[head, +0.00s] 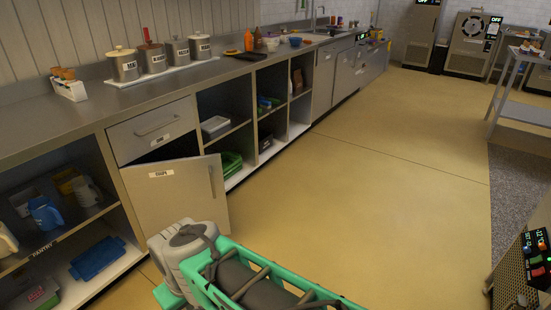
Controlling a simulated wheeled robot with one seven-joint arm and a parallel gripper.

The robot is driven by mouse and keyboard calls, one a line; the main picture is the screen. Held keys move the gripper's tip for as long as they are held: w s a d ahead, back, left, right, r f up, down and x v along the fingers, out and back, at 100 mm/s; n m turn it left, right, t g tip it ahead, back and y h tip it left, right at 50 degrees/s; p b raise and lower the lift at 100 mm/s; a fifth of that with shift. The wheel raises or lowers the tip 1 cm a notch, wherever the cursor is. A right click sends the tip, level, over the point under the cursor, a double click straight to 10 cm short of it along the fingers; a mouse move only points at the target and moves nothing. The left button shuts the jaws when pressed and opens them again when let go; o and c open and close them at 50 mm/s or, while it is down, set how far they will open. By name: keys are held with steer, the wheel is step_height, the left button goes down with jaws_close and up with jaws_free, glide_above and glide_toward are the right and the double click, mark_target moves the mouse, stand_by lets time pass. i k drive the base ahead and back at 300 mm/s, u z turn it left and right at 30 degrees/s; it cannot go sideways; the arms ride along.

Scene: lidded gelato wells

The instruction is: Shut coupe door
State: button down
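The coupe door (178,198) is a beige-grey cabinet door with a small white label reading like "COUPE" near its top left. It stands ajar below a drawer, swung out into the aisle. A dark gap into the cabinet shows above its top edge. Its upright bar handle (211,182) is near the right, free edge. The left edge is at the cabinet side. The lower part of the door is partly hidden by a grey and teal mass in the foreground, which looks like part of my own body. I cannot make out my gripper's fingers in this view.
A closed drawer (152,131) sits above the door. Open shelves with a blue jug (45,212) and blue tray (97,258) are at left; a green crate (229,165) is at right. Labelled canisters (125,65) stand on the counter. The yellow floor (350,200) right of the door is clear.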

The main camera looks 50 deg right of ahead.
mark_target(163, 194)
steer(key=z, duration=1)
steer(key=i, duration=0.9)
steer(key=u, duration=2.2)
